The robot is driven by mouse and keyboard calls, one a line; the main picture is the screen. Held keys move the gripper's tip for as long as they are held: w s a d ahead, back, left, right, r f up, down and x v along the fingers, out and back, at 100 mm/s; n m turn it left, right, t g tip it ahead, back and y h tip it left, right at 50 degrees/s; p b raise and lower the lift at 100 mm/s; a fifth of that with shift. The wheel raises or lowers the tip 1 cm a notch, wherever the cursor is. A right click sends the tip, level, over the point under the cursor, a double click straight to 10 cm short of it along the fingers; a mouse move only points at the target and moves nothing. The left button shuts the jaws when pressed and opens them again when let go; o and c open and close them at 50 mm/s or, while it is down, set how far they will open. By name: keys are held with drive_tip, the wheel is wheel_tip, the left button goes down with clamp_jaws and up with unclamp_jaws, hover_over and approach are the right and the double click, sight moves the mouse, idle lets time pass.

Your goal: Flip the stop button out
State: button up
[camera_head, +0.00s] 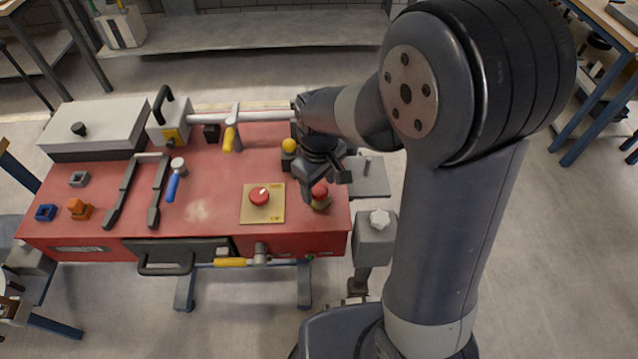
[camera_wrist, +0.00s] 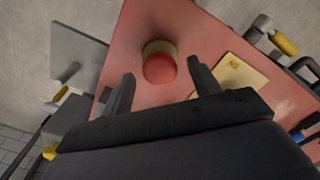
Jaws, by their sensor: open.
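A red mushroom-shaped button (camera_head: 319,190) on a round tan base stands near the right front corner of the red bench top (camera_head: 225,175); it looks like the stop button. In the wrist view the button (camera_wrist: 159,69) shows ahead of the fingertips, roughly midway between them. My gripper (camera_head: 323,186) is open and empty, its fingers pointing down over the button. It also shows in the wrist view (camera_wrist: 161,73), and I cannot tell whether a finger touches the button. Part of the button is hidden by the gripper in the head view.
A red knob with a white mark (camera_head: 260,196) sits on a yellow plate (camera_head: 248,214) just left. A yellow ball-topped knob (camera_head: 289,145) is close behind my gripper. A grey side plate (camera_head: 372,182) and a box with a white star knob (camera_head: 379,219) stand right.

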drive_tip(key=shift+f, duration=0.35)
drive_tip(key=shift+c, duration=0.5)
